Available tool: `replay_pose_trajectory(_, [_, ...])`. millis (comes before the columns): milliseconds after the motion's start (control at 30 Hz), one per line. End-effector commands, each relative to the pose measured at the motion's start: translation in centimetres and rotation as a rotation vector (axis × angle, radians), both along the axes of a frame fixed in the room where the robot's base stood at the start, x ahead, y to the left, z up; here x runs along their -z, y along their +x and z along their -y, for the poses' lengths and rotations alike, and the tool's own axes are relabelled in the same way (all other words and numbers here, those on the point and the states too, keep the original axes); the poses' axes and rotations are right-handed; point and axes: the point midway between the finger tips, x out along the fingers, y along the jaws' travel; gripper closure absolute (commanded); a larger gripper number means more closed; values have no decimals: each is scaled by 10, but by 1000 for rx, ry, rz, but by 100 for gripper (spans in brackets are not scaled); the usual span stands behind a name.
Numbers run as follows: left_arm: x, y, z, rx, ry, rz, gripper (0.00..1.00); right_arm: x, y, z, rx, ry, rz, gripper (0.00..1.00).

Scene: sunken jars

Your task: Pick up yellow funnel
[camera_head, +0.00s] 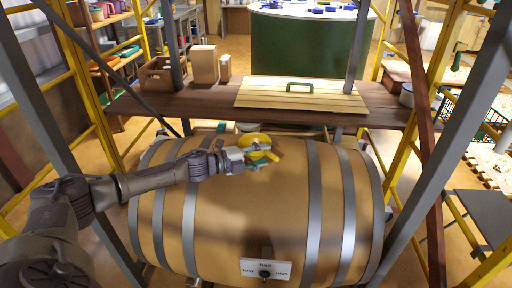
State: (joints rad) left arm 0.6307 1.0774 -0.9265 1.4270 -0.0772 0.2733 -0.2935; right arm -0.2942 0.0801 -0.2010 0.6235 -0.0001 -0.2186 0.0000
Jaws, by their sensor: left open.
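A yellow funnel (255,141) sits at the top of the large wooden barrel (250,215), near its upper middle. My left gripper (262,156) reaches in from the left and is at the funnel, overlapping its near side in the picture. Its jaws are open. Whether the fingers touch the funnel cannot be told at this size. The funnel's lower part is hidden by the gripper. My right gripper is not in view.
Behind the barrel runs a dark wooden plank (205,101) with a brown crate (160,76), two cardboard-coloured boxes (204,64) and a slatted board (300,97) with a green handle. Grey posts and yellow frames stand on both sides. A white label (265,269) is on the barrel front.

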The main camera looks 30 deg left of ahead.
Motion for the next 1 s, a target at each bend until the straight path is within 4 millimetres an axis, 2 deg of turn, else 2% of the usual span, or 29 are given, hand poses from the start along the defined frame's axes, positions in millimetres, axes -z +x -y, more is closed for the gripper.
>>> replay_pose_trajectory(33, [-3, 8, 6, 1, -2, 3, 52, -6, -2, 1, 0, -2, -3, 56])
replay_pose_trajectory(200, [3, 22, 14, -1, 1, 1, 52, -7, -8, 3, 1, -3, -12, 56])
replay_pose_trajectory(433, [5, 24, 14, -1, 2, 0, 52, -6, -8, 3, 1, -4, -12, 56])
replay_pose_trajectory(467, [5, 24, 14, -1, 1, -1, 54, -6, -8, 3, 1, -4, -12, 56])
replay_pose_trajectory(733, [5, 23, 14, -1, 0, 0, 99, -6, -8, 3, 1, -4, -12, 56])
replay_pose_trajectory(1000, [5, 23, 14, -1, 0, 0, 100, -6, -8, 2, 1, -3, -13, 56])
